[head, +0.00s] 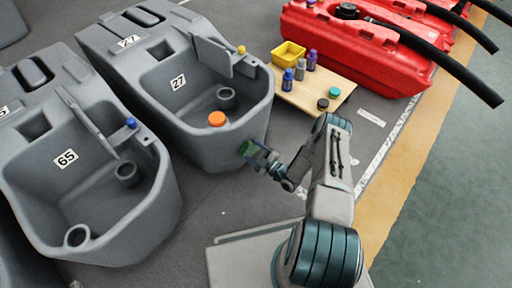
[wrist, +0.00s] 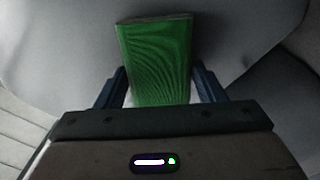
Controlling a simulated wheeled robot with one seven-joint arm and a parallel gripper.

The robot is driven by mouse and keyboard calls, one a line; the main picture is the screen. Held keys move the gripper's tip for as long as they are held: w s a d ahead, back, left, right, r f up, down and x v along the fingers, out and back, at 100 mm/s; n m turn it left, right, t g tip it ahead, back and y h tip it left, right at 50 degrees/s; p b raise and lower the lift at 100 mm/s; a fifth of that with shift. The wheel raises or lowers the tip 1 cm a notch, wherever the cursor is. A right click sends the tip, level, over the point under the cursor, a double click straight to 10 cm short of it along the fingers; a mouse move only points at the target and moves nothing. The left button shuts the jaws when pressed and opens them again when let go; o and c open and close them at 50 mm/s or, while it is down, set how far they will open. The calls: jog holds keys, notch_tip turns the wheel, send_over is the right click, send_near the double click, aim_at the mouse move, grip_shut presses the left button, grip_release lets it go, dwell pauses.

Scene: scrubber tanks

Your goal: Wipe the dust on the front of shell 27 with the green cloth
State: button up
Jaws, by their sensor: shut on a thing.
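Shell 27 (head: 190,115) is a grey moulded tank with "27" labels, at the upper middle of the head view. My gripper (head: 257,154) is at its front right wall. It is shut on the green cloth (head: 246,148), which is a folded block at or against the shell's outer front. In the wrist view the green cloth (wrist: 158,58) stands up between the two dark fingers (wrist: 162,88), with the grey shell surface (wrist: 75,45) beyond it. I cannot tell whether the cloth touches the wall. No dust can be made out; the wall behind the cloth is hidden.
An orange cap (head: 217,119) lies inside shell 27. Grey shell 65 (head: 110,215) stands to the left. A wooden board (head: 315,92) with a yellow bin (head: 288,53), bottles and caps lies to the right. Red tanks (head: 365,50) with black hoses stand behind it.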

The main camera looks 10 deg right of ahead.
aim_at(254, 137)
jog(key=shift+s+a+r+p, duration=0.1)
jog(key=shift+s+r+p, duration=0.15)
jog(key=shift+r+p, duration=0.6)
jog(key=shift+w+d+f+b, duration=0.1)
jog(key=shift+w+d+b, duration=0.7)
jog(key=shift+d+b, duration=0.25)
jog(key=shift+w+d+b, duration=1.1)
jog(key=shift+d+b, duration=0.1)
jog(key=shift+d, duration=0.15)
jog(key=shift+w+d+r, duration=0.2)
jog(key=shift+w+d, duration=0.05)
jog(key=shift+d, duration=0.15)
